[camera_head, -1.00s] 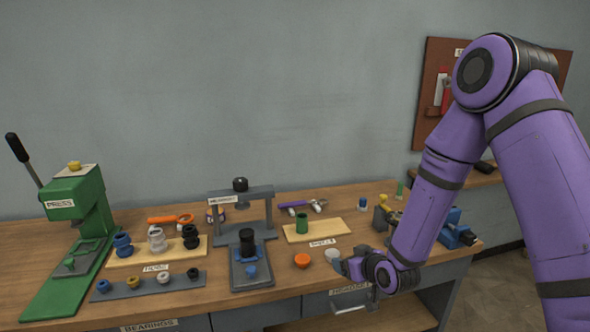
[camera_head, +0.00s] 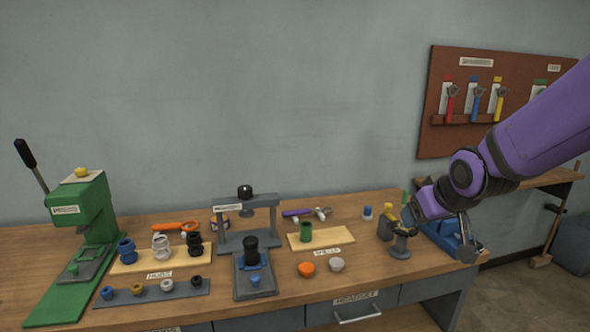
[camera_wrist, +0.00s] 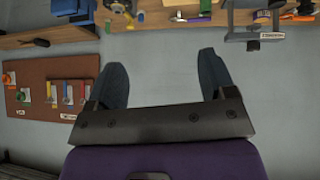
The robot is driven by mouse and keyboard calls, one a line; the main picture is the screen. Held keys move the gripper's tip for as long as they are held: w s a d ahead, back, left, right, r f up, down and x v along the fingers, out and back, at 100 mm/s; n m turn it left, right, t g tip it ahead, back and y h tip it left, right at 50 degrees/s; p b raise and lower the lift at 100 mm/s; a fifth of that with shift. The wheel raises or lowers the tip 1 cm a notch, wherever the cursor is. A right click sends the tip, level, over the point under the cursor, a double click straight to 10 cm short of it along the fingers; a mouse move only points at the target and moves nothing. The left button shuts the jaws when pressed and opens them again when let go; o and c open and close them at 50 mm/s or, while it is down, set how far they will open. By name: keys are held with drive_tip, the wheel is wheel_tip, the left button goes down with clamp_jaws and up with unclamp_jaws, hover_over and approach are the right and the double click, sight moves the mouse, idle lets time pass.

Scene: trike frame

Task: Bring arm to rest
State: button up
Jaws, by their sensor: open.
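My purple arm (camera_head: 530,130) reaches in from the right edge of the head view and bends down at a dark joint over the right end of the workbench (camera_head: 437,262). My gripper is at the right end of the bench in the head view, partly hidden by my wrist. In the wrist view my gripper (camera_wrist: 162,80) shows two dark fingers spread wide apart, with only the grey wall behind the gap. It is open and empty.
A blue vise (camera_head: 440,235) and a grey stand (camera_head: 400,247) are close to my wrist. A green press (camera_head: 85,210) stands at the far left, a grey frame press (camera_head: 250,238) mid-bench. A tool board (camera_head: 440,140) hangs on the wall at right. Open air lies above the bench.

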drive_tip(key=s+d+r+m+g, duration=0.1)
drive_tip(key=s+r, duration=0.3)
drive_tip(key=s, duration=0.7)
drive_tip(key=s+d+r+m+g, duration=0.2)
drive_tip(key=s+r, duration=0.3)
drive_tip(key=s, duration=0.6)
drive_tip(key=shift+s+d+h, duration=0.25)
drive_tip(key=shift+d+h, duration=0.05)
drive_tip(key=shift+d, duration=0.2)
